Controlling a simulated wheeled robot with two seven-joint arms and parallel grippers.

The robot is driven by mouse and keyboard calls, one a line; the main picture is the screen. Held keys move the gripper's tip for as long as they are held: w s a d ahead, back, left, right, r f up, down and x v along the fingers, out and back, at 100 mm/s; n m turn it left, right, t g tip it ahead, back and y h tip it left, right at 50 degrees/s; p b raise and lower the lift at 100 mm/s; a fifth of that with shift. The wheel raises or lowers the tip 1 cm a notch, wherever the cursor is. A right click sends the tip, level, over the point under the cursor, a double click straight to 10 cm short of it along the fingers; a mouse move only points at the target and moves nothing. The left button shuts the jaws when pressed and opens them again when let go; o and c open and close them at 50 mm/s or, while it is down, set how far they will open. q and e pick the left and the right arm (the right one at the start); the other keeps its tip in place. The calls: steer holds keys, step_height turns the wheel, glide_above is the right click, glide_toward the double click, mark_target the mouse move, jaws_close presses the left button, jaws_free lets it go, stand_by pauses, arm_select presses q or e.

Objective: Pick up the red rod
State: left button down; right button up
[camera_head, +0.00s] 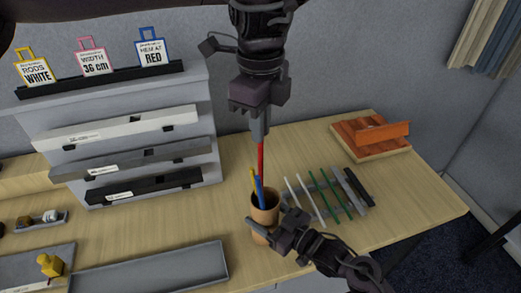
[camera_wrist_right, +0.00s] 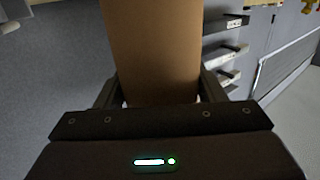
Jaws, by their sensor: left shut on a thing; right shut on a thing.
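The red rod (camera_head: 261,158) stands upright above a brown cup (camera_head: 265,203). My left gripper (camera_head: 260,128) comes down from the top and is shut on the rod's upper end. The rod's lower end is near the cup mouth, beside a blue and a yellow stick (camera_head: 253,178); I cannot tell whether it is still inside. My right gripper (camera_head: 272,224) is shut on the cup from the front. The right wrist view shows the cup's brown side (camera_wrist_right: 153,50) between its fingers.
Several thin rods and dark bars (camera_head: 325,194) lie right of the cup, and a reddish wooden stand (camera_head: 372,138) is behind them. A tiered rack (camera_head: 130,150) with sign tags stands at left. A grey tray (camera_head: 150,272) lies in front.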

arm_select(q)
step_height(320, 180, up, 9)
steer(key=shift+r, duration=0.1)
steer(key=s+a, duration=0.2)
steer(key=a, duration=0.6)
steer(key=s+a, duration=0.3)
steer(key=a, duration=0.6)
steer(key=shift+s+f, duration=0.25)
steer(key=shift+s, duration=0.05)
arm_select(e)
steer(key=o, duration=1.1)
steer(key=shift+c, duration=0.2)
steer(key=shift+d, duration=0.1)
